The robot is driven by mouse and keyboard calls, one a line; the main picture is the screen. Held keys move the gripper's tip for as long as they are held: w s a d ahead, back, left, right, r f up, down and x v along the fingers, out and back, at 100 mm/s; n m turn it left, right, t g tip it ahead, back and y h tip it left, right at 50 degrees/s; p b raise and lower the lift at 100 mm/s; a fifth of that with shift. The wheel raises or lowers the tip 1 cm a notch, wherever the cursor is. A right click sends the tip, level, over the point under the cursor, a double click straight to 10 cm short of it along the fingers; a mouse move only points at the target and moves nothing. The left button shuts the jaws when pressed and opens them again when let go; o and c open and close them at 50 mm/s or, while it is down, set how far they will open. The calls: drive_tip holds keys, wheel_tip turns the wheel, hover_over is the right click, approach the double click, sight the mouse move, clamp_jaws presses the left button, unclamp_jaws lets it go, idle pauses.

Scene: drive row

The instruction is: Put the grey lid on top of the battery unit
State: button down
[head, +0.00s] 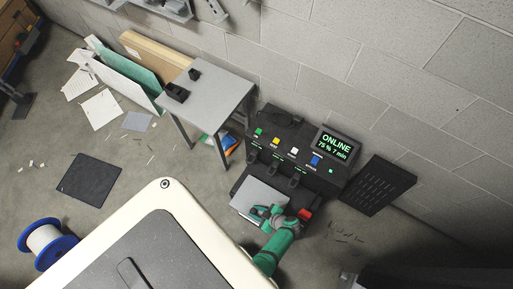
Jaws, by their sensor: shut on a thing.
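The battery unit (325,173) is a black box on the floor by the wall. It has a lit screen reading "ONLINE 75 % 7 min" and a row of coloured buttons. The grey lid (258,193) is a flat light plate at the unit's front left side. My green gripper (265,212) is shut on the lid near its lower right edge. The fingertips are small here, and part of the lid is hidden behind them. I cannot tell whether the lid touches the unit.
A grey table (215,88) with small black parts stands behind left. A dark slotted panel (378,185) is right of the unit. A red block (305,214) is close to my gripper's right. A blue-rimmed spool (45,243) and a dark mat (89,186) lie left.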

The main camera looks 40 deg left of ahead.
sight(257, 213)
drive_tip(key=shift+w+d+f, duration=0.15)
drive_tip(key=shift+w+f, duration=0.1)
drive_tip(key=shift+w, duration=0.15)
drive_tip(key=shift+s+f, duration=0.15)
drive_tip(key=shift+f, duration=1.35)
drive_tip(key=c, duration=1.4)
unclamp_jaws()
drive_tip(key=shift+c, duration=0.2)
drive_tip(key=v, duration=1)
drive_tip(key=shift+d+r, duration=0.65)
drive_tip(key=shift+r, duration=0.05)
